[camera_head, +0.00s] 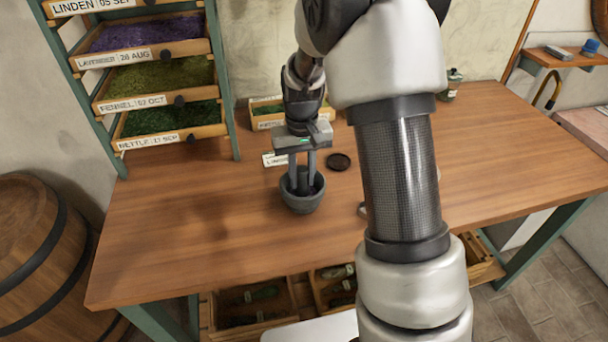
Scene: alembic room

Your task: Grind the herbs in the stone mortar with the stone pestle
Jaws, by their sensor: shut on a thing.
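The dark grey stone mortar (302,203) stands upright on the wooden table, left of my arm. My gripper (303,178) points down at the mortar, with its two fingers reaching to the level of the bowl's mouth. It is shut on the dark stone pestle (303,176), which shows between the fingers and stands inside the mortar. The lower end of the pestle is hidden by the mortar's wall. I cannot make out the herbs inside the bowl.
A small dark round lid or dish (339,162) lies right of the mortar. A labelled herb tray (268,124) sits behind my gripper. A rack of herb drawers (165,90) stands at the back left. My arm hides part of the table (190,240); its left front is clear.

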